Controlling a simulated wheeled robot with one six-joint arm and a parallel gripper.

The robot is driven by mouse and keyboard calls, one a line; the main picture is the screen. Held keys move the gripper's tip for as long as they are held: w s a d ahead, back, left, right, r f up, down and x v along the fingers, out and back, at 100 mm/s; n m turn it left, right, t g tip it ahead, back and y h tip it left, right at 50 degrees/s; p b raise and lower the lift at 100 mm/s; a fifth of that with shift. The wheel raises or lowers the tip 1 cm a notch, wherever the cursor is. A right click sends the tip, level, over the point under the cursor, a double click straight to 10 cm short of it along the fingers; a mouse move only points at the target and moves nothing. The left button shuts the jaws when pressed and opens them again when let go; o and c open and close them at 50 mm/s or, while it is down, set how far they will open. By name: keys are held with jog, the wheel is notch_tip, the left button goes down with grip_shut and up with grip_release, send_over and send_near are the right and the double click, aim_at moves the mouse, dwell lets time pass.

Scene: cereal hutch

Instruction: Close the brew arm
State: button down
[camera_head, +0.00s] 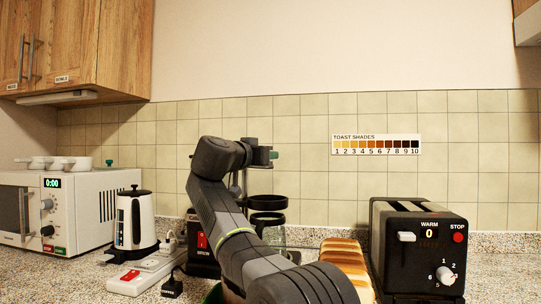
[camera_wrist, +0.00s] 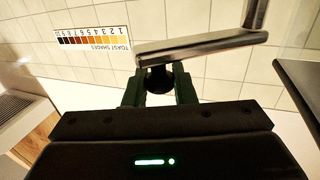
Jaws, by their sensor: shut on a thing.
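The coffee maker stands on the counter in the head view, largely hidden behind my arm. Its dark base with a red switch (camera_head: 202,241), a black ring holder (camera_head: 267,202) and a glass carafe (camera_head: 273,236) show. The brew arm is a shiny metal bar (camera_wrist: 200,44) in the wrist view, with a dark knob (camera_wrist: 157,80) at its end. My gripper (camera_wrist: 158,92) has its two dark green fingers on either side of the knob, shut on it. In the head view my gripper (camera_head: 264,156) is above the ring holder, near the metal column.
A black toaster (camera_head: 418,245) stands at right, with bread slices (camera_head: 345,262) beside it. A white kettle (camera_head: 136,220), a power strip (camera_head: 140,276) and a white microwave (camera_head: 70,210) are at left. A toast shade chart (camera_head: 376,144) hangs on the tiled wall.

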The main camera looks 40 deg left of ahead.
jog(key=shift+f, duration=0.1)
jog(key=c, duration=1.2)
grip_release()
jog(key=shift+s, duration=0.1)
jog(key=v, duration=1.3)
jog(key=shift+s+b, duration=0.4)
jog(key=x, duration=1.4)
jog(key=shift+d+p, duration=0.1)
jog(key=shift+p, duration=0.3)
jog(key=shift+s, duration=0.15)
